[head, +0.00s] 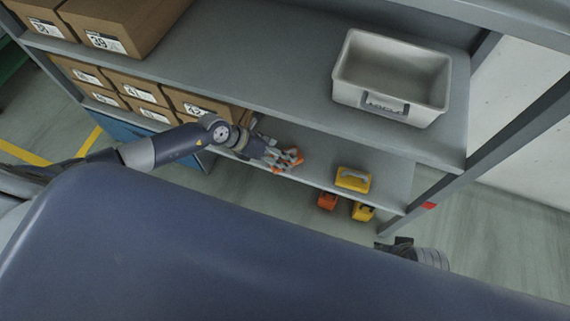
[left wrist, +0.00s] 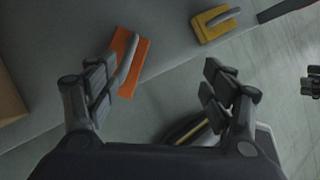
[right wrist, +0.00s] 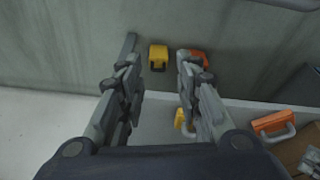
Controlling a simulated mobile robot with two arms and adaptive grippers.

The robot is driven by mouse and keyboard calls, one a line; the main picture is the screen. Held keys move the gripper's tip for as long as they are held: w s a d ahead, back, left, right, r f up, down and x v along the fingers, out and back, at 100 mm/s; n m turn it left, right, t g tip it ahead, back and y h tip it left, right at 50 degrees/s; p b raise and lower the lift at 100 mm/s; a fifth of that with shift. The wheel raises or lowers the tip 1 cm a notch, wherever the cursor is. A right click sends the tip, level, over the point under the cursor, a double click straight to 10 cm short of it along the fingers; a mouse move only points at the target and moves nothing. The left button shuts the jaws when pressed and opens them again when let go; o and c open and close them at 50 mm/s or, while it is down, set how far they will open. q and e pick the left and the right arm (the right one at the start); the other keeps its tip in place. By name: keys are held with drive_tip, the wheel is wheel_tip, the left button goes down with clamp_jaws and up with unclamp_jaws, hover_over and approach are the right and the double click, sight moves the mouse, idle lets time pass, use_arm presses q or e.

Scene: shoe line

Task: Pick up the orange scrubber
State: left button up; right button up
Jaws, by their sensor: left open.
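The orange scrubber (head: 288,161), a block with a grey handle, lies on the lower shelf, partly hidden by my left gripper (head: 272,156). In the left wrist view the orange scrubber (left wrist: 127,62) is near the shelf edge, beside and partly behind the left finger. The left gripper (left wrist: 160,78) is open, with nothing between its fingers. In the right wrist view the orange scrubber (right wrist: 273,123) lies at the right with its handle showing. My right gripper (right wrist: 157,65) is open and empty, away from that scrubber; part of it shows in the head view (head: 401,245).
A yellow scrubber (head: 353,179) lies on the lower shelf to the right. An orange item (head: 327,201) and a yellow item (head: 363,211) are lower down. Cardboard boxes (head: 121,92) fill the left side. A grey bin (head: 430,111) stands on the shelf above.

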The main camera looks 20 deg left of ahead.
sight(293, 150)
use_arm(q)
drive_tip(key=f+m+b, duration=0.1)
drive_tip(key=f, duration=0.1)
drive_tip(key=w+a+f+m+y+b, duration=0.1)
drive_tip(key=w+f+m+y+b, duration=0.1)
drive_tip(key=f+m, duration=0.1)
drive_tip(key=shift+a+f, duration=0.35)
drive_tip(key=b+x, duration=0.2)
drive_tip(key=x, duration=0.1)
drive_tip(key=shift+w+f, duration=0.15)
drive_tip(key=shift+w, duration=0.1)
drive_tip(key=shift+w+d+f, duration=0.25)
drive_tip(key=shift+w+f, duration=0.05)
drive_tip(key=shift+f, duration=0.25)
drive_tip(key=shift+d+f, duration=0.1)
drive_tip(key=shift+f, duration=0.1)
drive_tip(key=c, duration=1.2)
use_arm(e)
wheel_tip(293, 150, up, 7)
drive_tip(key=w+t, duration=0.2)
drive_tip(key=shift+a, duration=0.3)
